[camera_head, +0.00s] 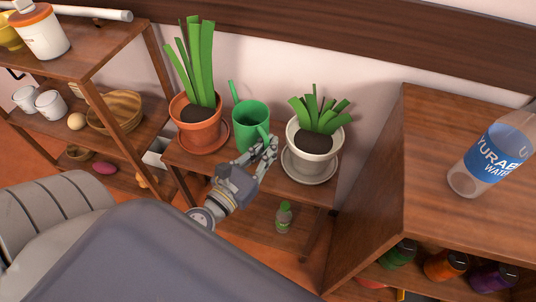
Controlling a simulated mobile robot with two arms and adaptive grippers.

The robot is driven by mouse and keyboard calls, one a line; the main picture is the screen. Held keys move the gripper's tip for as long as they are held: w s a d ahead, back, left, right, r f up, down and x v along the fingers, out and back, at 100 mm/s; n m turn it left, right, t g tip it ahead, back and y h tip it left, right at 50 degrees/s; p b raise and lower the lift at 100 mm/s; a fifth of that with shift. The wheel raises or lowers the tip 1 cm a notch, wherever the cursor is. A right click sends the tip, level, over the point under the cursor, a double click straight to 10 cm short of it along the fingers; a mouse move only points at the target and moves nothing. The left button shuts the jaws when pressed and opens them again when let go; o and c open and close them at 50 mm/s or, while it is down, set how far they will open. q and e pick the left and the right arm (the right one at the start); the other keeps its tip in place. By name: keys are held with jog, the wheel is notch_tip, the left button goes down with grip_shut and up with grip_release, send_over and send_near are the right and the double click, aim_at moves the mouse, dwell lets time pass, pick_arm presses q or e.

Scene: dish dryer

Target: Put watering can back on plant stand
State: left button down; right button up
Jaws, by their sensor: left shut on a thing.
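The green watering can (250,122) is upright between two potted plants at the plant stand (240,172). Its base is partly hidden by my gripper, so I cannot tell whether it touches the stand's top. My left gripper (267,146) is at the can's front right side, shut on the can. My right gripper is not in view.
A terracotta pot (199,132) with tall leaves stands left of the can, and a white pot (315,147) on a saucer (310,173) stands right. A small green bottle (284,217) is on the lower shelf. A wooden cabinet (425,145) with a water bottle (492,155) is at right; a shelf unit (90,50) is at left.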

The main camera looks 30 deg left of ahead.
pick_arm(q)
notch_tip(320, 180, down, 2)
jog(key=shift+b, duration=0.7)
jog(key=shift+f, duration=0.3)
jog(key=shift+r, duration=0.1)
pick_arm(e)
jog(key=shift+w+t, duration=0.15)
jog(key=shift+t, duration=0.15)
pick_arm(q)
jog(key=shift+b, duration=0.3)
jog(key=c, duration=1.7)
grip_release()
jog(key=shift+f, duration=0.2)
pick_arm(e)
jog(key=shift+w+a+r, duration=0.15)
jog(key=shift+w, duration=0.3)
